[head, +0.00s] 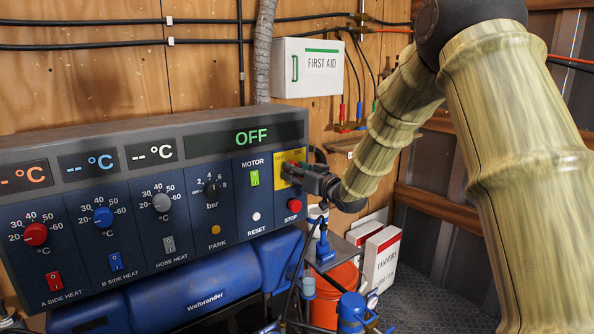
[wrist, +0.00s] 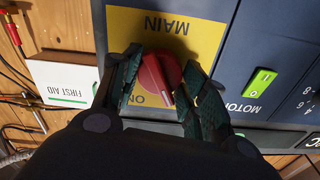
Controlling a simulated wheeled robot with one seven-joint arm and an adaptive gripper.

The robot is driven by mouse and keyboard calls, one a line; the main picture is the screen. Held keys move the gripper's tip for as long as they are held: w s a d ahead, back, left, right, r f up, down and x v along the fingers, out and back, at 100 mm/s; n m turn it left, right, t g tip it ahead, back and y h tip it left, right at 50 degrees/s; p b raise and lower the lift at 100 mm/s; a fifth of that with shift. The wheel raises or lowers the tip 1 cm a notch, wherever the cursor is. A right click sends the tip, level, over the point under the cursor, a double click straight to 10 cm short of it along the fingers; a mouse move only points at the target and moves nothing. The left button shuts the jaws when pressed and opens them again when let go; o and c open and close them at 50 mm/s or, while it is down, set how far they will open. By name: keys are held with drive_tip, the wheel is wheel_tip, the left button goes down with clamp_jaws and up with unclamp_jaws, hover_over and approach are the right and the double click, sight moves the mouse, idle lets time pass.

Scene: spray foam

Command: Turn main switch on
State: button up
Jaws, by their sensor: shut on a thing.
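The main switch (wrist: 160,78) is a red rotary knob on a yellow plate (wrist: 180,30) marked MAIN and ON. In the wrist view the plate appears upside down, and the knob's ridge sits slightly tilted. My gripper (wrist: 155,92) has one finger on each side of the knob and is shut on it. In the head view my gripper (head: 300,172) reaches the yellow plate (head: 291,156) from the right and hides most of the knob. The panel display (head: 252,137) reads OFF in green.
A green motor switch (head: 254,178) lies left of the main switch, and a red stop button (head: 294,205) lies below it. A first aid box (head: 307,68) hangs on the wall above. An orange bucket (head: 335,292) and white boxes (head: 381,258) stand below right.

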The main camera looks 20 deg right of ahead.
drive_tip(key=m, duration=1.5)
drive_tip(key=shift+d+f+b, duration=0.1)
drive_tip(key=shift+f+b, duration=0.05)
drive_tip(key=shift+b, duration=0.2)
drive_tip(key=shift+o, duration=0.4)
drive_tip(key=shift+m+b, duration=0.3)
drive_tip(key=shift+m, duration=0.3)
drive_tip(key=o, duration=1)
